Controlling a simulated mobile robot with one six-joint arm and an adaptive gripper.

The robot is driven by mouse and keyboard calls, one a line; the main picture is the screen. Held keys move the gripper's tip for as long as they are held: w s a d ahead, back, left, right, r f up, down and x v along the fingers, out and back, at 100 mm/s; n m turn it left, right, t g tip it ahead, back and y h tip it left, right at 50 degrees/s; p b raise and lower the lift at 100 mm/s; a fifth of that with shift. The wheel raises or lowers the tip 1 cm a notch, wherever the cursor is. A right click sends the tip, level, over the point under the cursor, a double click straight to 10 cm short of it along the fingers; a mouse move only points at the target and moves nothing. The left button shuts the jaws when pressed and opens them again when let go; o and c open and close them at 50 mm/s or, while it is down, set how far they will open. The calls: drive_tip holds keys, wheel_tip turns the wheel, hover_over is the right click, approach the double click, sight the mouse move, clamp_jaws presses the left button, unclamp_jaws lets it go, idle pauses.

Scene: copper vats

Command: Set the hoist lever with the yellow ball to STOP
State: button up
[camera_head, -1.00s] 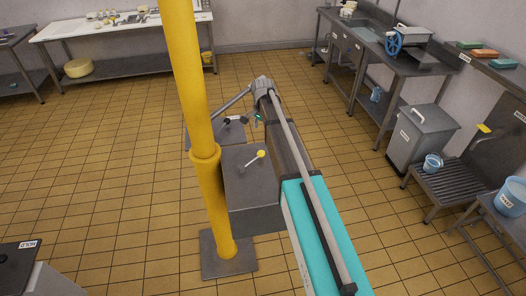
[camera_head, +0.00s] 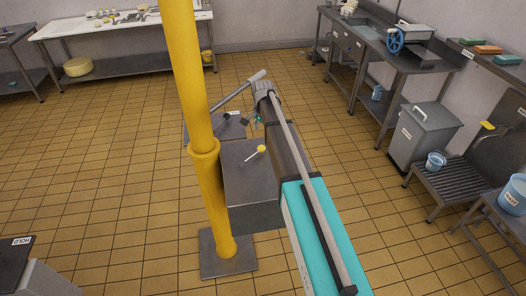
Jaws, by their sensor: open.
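The lever with the yellow ball (camera_head: 262,149) stands on top of a grey box beside the yellow post. Its pale rod leans up and to the right from its pivot. No STOP marking is legible on the box (camera_head: 250,184). My gripper (camera_head: 243,122) is small and dark in this view, just beyond the far edge of the box. It is open, apart from the yellow ball, with nothing visible in it. Its fingertips are hard to make out.
The yellow post (camera_head: 206,165) rises close to the left of the box. A grey bin (camera_head: 422,136) and a slatted stand (camera_head: 462,183) are at the right. The tiled floor between is clear.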

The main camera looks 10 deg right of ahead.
sight(262, 146)
drive_tip(key=shift+f+b, duration=4.55)
drive_tip(key=shift+f, duration=0.3)
